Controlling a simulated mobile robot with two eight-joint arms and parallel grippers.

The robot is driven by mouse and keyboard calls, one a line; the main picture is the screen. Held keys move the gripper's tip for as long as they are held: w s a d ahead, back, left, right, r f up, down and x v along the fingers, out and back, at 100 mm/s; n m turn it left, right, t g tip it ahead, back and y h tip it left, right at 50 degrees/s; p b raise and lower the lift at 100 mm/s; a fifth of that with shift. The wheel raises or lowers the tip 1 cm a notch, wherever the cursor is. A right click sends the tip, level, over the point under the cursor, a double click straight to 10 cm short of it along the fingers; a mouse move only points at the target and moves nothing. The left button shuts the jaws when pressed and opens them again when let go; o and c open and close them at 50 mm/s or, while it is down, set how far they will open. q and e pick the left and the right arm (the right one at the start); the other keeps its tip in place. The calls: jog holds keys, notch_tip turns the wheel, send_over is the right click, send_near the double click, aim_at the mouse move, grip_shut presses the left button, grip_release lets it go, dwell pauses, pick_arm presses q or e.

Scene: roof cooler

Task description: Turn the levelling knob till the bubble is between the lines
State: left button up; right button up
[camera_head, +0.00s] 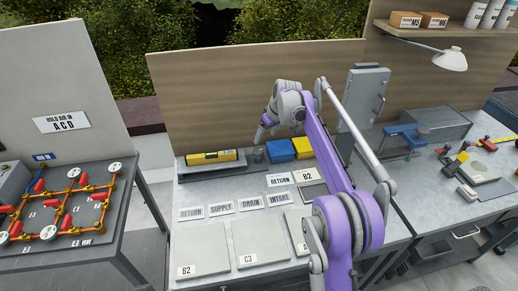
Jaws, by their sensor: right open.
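A yellow and black bar that looks like a spirit level (205,158) lies at the back left of the middle bench. Its bubble and lines are too small to make out. A small dark grey cylinder (258,155) stands just right of it; I cannot tell whether it is the levelling knob. My right gripper (260,135) hangs above this cylinder, pointing down and to the left. It is open and appears apart from the cylinder. My purple and white right arm crosses the right of this bench and hides part of it. My left gripper is out of view.
A blue bin (280,151) and a yellow bin (302,148) stand right of the cylinder. Labels and grey plates (248,240) cover the bench front. A wooden panel (210,100) rises behind. A pipe-and-valve board (60,205) is at left; a vise (412,138) is at right.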

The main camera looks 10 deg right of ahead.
aim_at(258, 151)
jog(key=x, duration=1.1)
jog(key=shift+r, duration=0.1)
grip_shut()
